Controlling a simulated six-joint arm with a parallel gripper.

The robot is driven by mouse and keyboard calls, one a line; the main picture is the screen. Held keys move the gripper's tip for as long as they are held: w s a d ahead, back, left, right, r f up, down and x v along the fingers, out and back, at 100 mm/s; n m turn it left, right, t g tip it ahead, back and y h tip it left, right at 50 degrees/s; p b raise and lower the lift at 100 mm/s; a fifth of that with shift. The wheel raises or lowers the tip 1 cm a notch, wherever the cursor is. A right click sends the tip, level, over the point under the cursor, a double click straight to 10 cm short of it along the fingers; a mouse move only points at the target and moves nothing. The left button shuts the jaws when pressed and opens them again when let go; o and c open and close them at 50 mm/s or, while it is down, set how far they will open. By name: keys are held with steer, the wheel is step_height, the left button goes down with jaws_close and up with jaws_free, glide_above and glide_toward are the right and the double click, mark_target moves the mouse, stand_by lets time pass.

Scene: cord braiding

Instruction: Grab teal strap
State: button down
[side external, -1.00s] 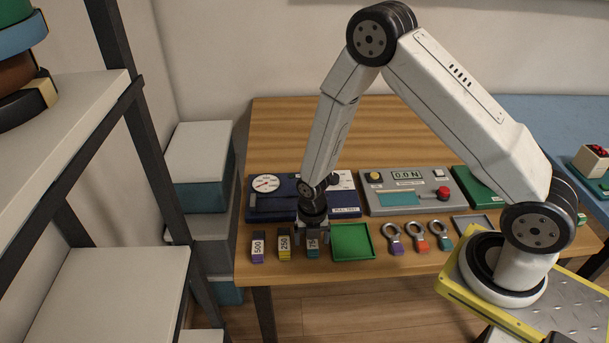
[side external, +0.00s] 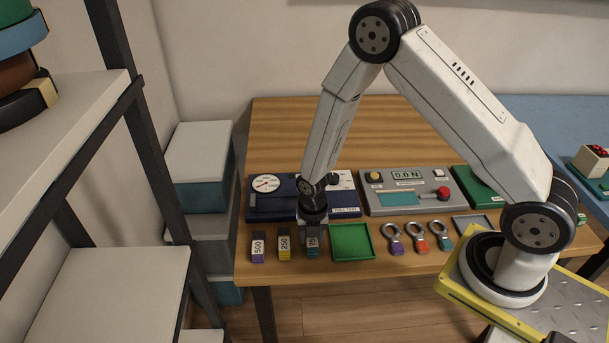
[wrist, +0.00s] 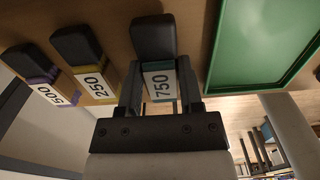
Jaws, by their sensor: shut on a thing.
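In the wrist view the teal strap piece (wrist: 159,84) has a black end, a white label and thin teal edges. My gripper (side external: 313,233) points down over it, and in the wrist view my gripper (wrist: 160,72) has a finger on each side, shut on it. It appears still at table level with its neighbours. The fingers hide part of its sides.
A yellow-banded 250 piece (side external: 284,247) and a purple-banded 500 piece (side external: 258,247) stand to the left. A green tray (side external: 353,241) lies close on the right, then several ringed clips (side external: 393,238). A blue gauge unit (side external: 273,204) and a grey force meter (side external: 405,191) stand behind.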

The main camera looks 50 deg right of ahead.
steer(key=shift+r, duration=4.65)
